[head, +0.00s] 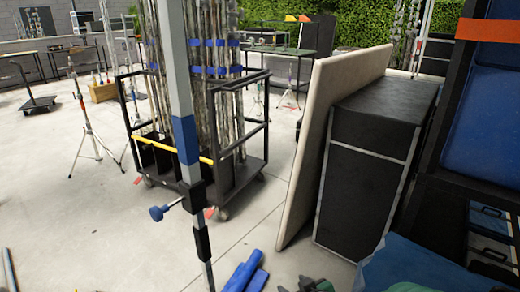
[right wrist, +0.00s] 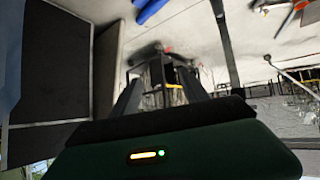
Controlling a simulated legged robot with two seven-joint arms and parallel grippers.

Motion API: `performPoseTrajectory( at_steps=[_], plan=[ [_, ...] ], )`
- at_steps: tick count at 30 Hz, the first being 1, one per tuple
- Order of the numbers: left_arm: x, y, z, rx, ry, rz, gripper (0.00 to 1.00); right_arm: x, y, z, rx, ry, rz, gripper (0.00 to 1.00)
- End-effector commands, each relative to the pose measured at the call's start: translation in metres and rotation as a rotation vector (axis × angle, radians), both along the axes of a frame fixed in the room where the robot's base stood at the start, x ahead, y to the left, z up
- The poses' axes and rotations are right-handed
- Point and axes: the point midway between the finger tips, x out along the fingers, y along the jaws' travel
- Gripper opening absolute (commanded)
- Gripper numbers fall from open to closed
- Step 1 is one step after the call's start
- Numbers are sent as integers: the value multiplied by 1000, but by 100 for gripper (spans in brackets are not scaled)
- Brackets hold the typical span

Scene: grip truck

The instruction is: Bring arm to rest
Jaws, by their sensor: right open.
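My right gripper (head: 318,285) shows only in part at the bottom edge of the head view, just right of centre. In the right wrist view my right gripper (right wrist: 167,72) reaches away from the green wrist housing, with its two dark fingers apart. I see nothing held between them; the wheeled cart shows in the gap, farther off. My left gripper is not in the head view.
A light grey board (head: 325,130) leans on a black case (head: 375,150) at right. A wheeled cart (head: 250,180) holds metal poles. A grey stand pole (head: 178,80) rises close in front. Blue tubes (head: 243,272) lie on the floor. Bare concrete lies between.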

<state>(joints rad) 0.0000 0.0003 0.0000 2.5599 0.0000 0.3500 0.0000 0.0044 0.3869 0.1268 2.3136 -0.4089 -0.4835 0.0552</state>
Motion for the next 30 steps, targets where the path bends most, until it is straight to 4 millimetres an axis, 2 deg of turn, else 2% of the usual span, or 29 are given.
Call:
performPoseTrajectory(
  at_steps=[1,3,6,9,12,13,20,25,27,30],
  plan=[
    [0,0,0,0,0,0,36,-21,-28,-4,-45,89,-82,53],
    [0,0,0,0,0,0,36,-54,-59,-13,-84,219,-186,53],
    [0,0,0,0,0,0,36,-104,-88,-21,-106,389,-305,53],
    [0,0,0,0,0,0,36,-155,-104,-25,-98,545,-397,53],
    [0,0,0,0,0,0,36,-205,-108,-26,-69,697,-468,53],
    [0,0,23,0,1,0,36,-203,-108,-3,-70,695,-467,53],
    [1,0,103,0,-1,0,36,-201,-108,76,-75,693,-462,53],
    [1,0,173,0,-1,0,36,-201,-107,146,-76,692,-462,53],
    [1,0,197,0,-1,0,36,-200,-107,169,-76,692,-461,53],
    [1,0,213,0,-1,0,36,-200,-107,185,-76,692,-461,53]
  ],
)
